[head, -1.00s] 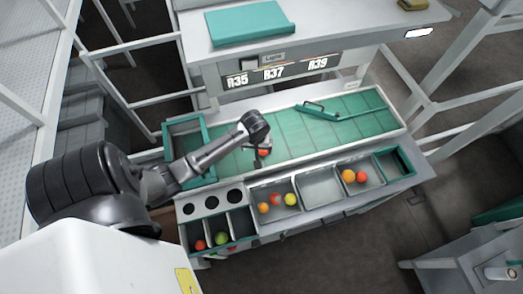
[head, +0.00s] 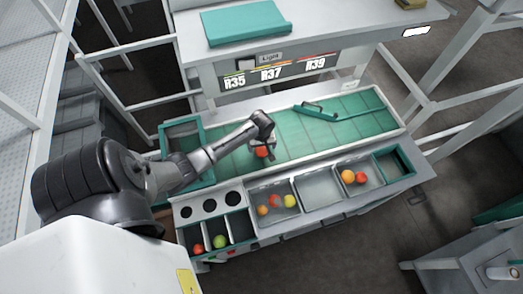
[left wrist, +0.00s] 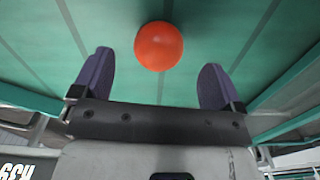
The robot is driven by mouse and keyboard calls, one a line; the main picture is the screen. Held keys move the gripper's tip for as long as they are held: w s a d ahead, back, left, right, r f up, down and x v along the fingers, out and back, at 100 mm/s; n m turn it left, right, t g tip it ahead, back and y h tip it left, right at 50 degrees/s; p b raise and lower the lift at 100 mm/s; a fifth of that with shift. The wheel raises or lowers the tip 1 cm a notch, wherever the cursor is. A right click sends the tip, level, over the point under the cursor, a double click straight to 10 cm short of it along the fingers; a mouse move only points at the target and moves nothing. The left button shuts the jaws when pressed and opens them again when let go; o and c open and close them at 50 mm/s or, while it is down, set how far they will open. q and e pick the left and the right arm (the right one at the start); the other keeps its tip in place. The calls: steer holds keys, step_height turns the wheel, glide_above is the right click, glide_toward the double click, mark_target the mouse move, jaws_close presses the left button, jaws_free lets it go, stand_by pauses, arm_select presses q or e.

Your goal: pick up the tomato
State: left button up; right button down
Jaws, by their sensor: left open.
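A round red-orange tomato (head: 262,152) lies on the green belt (head: 345,127) near its left half, and it shows whole in the left wrist view (left wrist: 159,46). My left gripper (head: 262,149) is over the belt at the tomato. In the left wrist view my left gripper (left wrist: 155,80) has its two purple-grey fingers wide apart. The tomato appears beyond the fingertips, between their lines, and neither finger touches it there. My right gripper is not in view.
In front of the belt, grey bins hold several orange, red and yellow tomatoes (head: 290,201); one bin (head: 319,186) is empty. A green-rimmed crate (head: 203,150) stands left of the belt. A green bar (head: 316,111) lies across the belt's far part.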

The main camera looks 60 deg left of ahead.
mark_target(262, 149)
arm_select(q)
steer(key=shift+f, duration=2.45)
steer(key=shift+c, duration=0.2)
steer(key=c, duration=0.7)
